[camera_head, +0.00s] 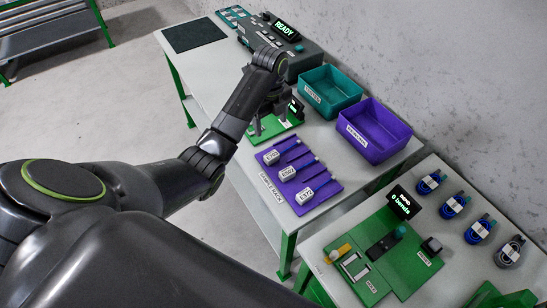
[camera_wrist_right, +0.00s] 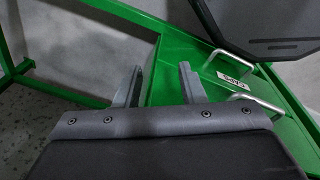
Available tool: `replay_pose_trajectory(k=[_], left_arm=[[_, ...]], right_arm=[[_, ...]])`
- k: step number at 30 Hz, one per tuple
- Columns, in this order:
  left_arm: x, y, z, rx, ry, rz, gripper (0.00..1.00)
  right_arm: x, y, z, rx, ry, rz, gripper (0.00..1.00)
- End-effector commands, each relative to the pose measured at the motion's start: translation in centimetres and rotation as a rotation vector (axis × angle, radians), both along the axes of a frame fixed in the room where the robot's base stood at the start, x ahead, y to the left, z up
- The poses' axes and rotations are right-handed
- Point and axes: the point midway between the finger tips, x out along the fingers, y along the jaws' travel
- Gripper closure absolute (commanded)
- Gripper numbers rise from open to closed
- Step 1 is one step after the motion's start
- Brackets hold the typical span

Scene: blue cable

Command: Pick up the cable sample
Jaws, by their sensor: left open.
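A purple sample rack (camera_head: 325,183) lies on the left bench in the head view. It holds several thin samples, with white printed tags on them (camera_head: 288,174). Several coiled blue cables (camera_head: 455,204) with white labels stand in a row on the right bench. My left gripper (camera_head: 271,122) is open, pointing down over a green fixture just behind the rack; its arm hides part of that fixture. I cannot see anything between its fingers. My right gripper (camera_wrist_right: 161,70) shows in the right wrist view, with its fingers apart and empty, above a green surface.
A teal bin (camera_head: 330,91) and a purple bin (camera_head: 375,130) stand behind the rack. A grey device with a READY display (camera_head: 286,31) is at the far end. A green fixture board (camera_head: 370,260) sits on the right bench. A metal handle (camera_wrist_right: 214,57) shows in the wrist view.

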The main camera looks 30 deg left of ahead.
Motion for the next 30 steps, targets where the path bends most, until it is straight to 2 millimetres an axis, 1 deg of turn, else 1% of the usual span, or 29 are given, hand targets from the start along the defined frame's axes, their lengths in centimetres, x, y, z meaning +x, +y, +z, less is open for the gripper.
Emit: replay_pose_trajectory(k=[1,8,14,18,21,27,30], left_arm=[[0.0,0.0,-1.3,0.000,0.000,0.001,0.29],[0.0,0.0,-3.9,0.000,-0.001,0.002,0.29],[0.0,0.0,-6.1,0.000,-0.001,0.003,0.29],[0.0,0.0,-8.4,-0.001,0.003,0.004,0.29],[0.0,0.0,-9.4,-0.001,0.003,0.004,0.29],[0.1,-0.1,-10.6,-0.001,0.000,0.003,0.29],[0.2,-0.2,-11.6,-0.001,0.003,0.003,0.29]], right_arm=[[-0.2,0.2,-1.3,0.002,0.004,-0.001,0.64],[-0.4,0.3,-3.9,0.004,0.006,-0.002,0.64],[0.4,0.3,-6.1,0.004,-0.003,0.000,0.64],[0.5,0.2,-5.9,0.003,-0.006,0.001,0.64],[0.5,0.1,-5.5,0.002,-0.006,0.001,0.64],[0.5,-0.1,-5.3,-0.001,-0.006,0.002,0.64],[0.5,-0.2,-4.9,-0.002,-0.006,0.002,0.64]])
